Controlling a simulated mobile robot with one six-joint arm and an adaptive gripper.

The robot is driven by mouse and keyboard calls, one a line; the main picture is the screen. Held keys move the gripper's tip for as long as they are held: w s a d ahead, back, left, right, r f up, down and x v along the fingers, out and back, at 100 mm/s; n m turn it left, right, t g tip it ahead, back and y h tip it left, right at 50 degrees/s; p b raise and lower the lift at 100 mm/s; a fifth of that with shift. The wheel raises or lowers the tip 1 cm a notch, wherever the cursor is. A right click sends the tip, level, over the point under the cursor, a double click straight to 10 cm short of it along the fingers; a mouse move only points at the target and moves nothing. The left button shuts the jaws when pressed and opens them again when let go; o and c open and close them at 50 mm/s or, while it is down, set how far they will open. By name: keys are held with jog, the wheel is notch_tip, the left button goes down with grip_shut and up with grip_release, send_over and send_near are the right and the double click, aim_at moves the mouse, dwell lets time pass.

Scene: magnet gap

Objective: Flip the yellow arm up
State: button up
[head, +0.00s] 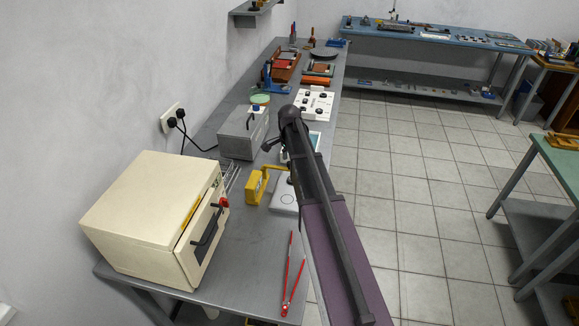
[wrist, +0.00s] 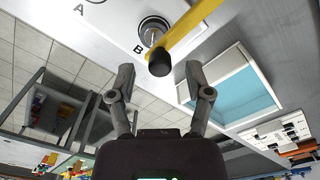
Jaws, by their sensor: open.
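The yellow arm (head: 276,167) extends to the right from a yellow block (head: 257,187) on the grey bench in the head view. In the wrist view the yellow arm (wrist: 191,25) comes in from the top right and ends in a black knob (wrist: 159,63). The knob shows between my two fingertips; contact cannot be told. Behind it is a round metal piece in a dark ring (wrist: 152,29) on a white panel (wrist: 95,28) marked A and B. My gripper (wrist: 160,78) is open and empty; my arm partly hides it in the head view.
A cream cabinet (head: 150,215) stands at the near left and a grey box (head: 241,135) behind the yellow block. A tablet with a pale blue screen (wrist: 240,88) lies beside the panel. Red-handled tongs (head: 288,285) lie at the bench's near edge.

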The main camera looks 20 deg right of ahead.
jog(key=shift+f+b, duration=0.3)
jog(key=shift+f, duration=0.15)
grip_shut()
